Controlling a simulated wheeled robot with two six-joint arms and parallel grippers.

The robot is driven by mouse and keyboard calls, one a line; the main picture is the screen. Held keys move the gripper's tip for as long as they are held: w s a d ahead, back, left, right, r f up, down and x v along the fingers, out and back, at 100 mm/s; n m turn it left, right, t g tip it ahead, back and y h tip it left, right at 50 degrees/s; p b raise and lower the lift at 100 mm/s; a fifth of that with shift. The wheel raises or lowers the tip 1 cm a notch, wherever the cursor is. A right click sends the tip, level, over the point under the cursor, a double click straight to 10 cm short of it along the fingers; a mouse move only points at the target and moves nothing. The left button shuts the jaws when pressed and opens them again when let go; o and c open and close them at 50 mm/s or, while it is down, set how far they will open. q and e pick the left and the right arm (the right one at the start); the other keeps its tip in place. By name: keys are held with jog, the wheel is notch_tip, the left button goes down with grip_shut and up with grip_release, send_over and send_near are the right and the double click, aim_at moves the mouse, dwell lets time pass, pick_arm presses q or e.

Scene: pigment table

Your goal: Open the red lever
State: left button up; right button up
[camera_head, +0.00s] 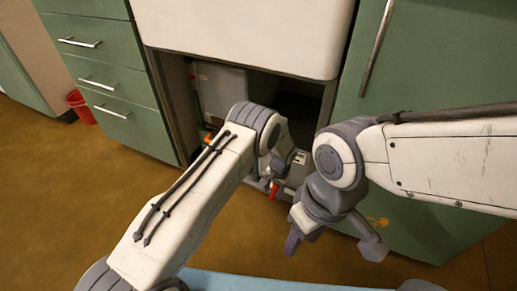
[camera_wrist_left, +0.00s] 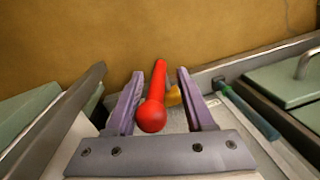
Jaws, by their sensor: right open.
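The red lever (camera_wrist_left: 157,95), a rod with a round knob, shows in the left wrist view between the two purple fingers of my left gripper (camera_wrist_left: 160,74). There is a gap on each side of it, so the gripper is open around it. In the head view a small red part of the lever (camera_head: 273,191) shows low in the open cabinet bay, just below my left gripper (camera_head: 278,175). My left wrist hides much of the bay there. My right gripper (camera_head: 333,246) is open and empty, in front of the right green door.
Green drawers (camera_head: 110,85) stand left of the bay, a white panel (camera_head: 250,30) above it, and a green door (camera_head: 430,70) right. A yellow-orange part (camera_wrist_left: 174,96) and a dark teal handle (camera_wrist_left: 247,112) lie beside the lever. A red bin (camera_head: 80,106) stands far left.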

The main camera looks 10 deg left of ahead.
pick_arm(q)
jog(key=shift+w+a+h+b, duration=0.25)
jog(key=shift+a+h+b, duration=0.2)
jog(key=shift+h, duration=0.15)
jog(key=s+a+r+p, duration=0.2)
jog(key=r+p, duration=0.1)
jog(key=r, duration=0.7)
jog(key=s+a+r+n+p, duration=0.1)
jog(key=r+p, duration=0.3)
jog(key=r, duration=0.6)
jog(key=s+a+r+n+p, duration=0.1)
jog(key=s+a+r+p, duration=0.1)
jog(key=r, duration=0.9)
jog(key=shift+s+a+t+p, duration=0.35)
jog(key=shift+s+p, duration=0.2)
jog(key=shift+p, duration=0.25)
